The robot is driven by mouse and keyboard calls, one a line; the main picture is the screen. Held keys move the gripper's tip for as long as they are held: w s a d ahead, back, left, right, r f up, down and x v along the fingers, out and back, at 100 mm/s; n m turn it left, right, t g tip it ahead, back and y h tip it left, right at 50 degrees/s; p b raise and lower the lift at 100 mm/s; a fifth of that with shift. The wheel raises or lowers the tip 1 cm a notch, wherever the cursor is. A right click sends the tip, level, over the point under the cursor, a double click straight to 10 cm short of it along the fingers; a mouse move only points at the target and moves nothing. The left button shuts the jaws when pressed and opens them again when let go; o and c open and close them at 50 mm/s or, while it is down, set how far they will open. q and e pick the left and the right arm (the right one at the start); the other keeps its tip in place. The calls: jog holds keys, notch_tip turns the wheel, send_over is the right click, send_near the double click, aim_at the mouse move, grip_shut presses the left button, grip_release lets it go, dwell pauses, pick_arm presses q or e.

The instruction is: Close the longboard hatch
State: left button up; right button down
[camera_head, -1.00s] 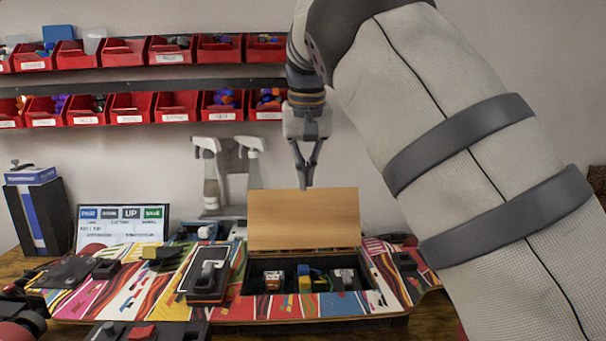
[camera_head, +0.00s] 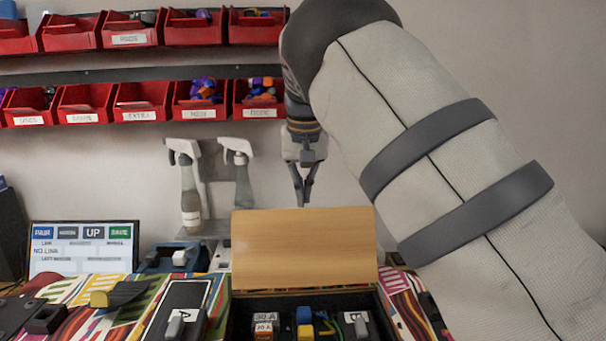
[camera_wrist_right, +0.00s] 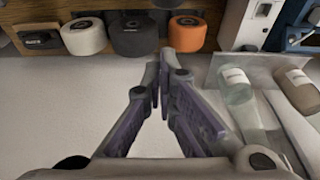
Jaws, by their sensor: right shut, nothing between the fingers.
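The longboard (camera_head: 403,300) lies across the bench with a bright striped pattern. Its wooden hatch lid (camera_head: 304,250) stands raised at the back edge of the open compartment (camera_head: 245,312). Inside the compartment are a block marked 30 A (camera_head: 265,322), blue and yellow parts (camera_head: 305,318) and a block marked B (camera_head: 357,320). My right gripper (camera_head: 302,203) points down just behind the top edge of the lid, with its tips near that edge. Whether it touches the lid cannot be told. In the right wrist view the fingers (camera_wrist_right: 160,72) meet with nothing between them. My left gripper is not in view.
Two spray bottles (camera_head: 190,190) stand behind the board, left of the lid. A status panel (camera_head: 82,248) stands at the left. Red parts bins (camera_head: 140,103) hang on the wall. The right wrist view shows wheels (camera_wrist_right: 135,35) along a wooden edge.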

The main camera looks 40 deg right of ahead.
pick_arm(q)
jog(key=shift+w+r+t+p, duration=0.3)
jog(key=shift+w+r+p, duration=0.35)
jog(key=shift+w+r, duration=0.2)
pick_arm(e)
jog(key=shift+s+a+f, duration=0.3)
jog(key=shift+s+a, duration=0.15)
jog(key=shift+s, duration=0.1)
jog(key=shift+s+a+f, duration=0.25)
jog(key=shift+s+a, duration=0.2)
jog(key=shift+s, duration=0.1)
